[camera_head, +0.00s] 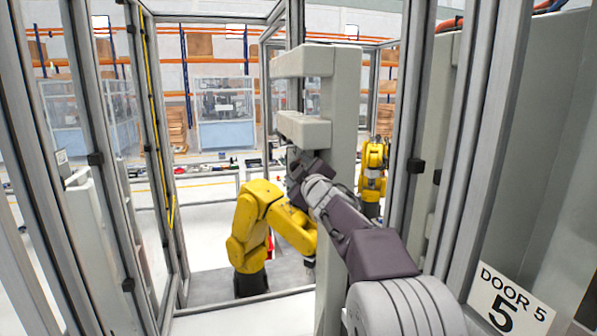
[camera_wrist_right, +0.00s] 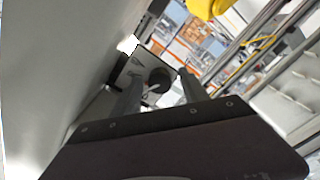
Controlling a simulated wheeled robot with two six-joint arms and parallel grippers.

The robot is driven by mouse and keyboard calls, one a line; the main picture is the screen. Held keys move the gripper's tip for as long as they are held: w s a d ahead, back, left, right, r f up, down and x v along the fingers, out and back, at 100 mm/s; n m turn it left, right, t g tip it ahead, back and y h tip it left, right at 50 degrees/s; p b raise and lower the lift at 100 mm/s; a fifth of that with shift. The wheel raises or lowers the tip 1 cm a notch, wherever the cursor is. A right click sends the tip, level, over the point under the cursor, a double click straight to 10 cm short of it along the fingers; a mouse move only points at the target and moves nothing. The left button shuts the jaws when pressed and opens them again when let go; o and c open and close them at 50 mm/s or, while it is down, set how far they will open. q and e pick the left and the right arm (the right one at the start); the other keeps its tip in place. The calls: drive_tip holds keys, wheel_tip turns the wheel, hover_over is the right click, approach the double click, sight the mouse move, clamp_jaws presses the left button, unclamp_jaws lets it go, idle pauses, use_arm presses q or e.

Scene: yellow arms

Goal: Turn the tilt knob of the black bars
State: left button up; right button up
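In the right wrist view, a dark round knob (camera_wrist_right: 158,80) sits on a small grey plate (camera_wrist_right: 134,64) with dark markings. My right gripper (camera_wrist_right: 160,76) is open, with one finger on each side of the knob in the picture. I cannot tell whether either finger touches it. In the head view, my right gripper (camera_head: 303,172) reaches up to the pale grey upright (camera_head: 345,100), just below its lower arm. The gripper hides the knob there. I cannot make out the black bars with certainty. My left gripper is not in view.
The pale upright has two thick arms (camera_head: 302,62) pointing left. Metal frame posts (camera_head: 415,120) stand close on the right, beside a "DOOR 5" sign (camera_head: 509,300). A yellow robot arm (camera_head: 256,225) stands beyond the frame. Open floor (camera_head: 205,245) lies behind.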

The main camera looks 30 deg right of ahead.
drive_tip(key=v, duration=0.8)
drive_tip(key=shift+s+b, duration=0.4)
drive_tip(key=shift+f, duration=0.15)
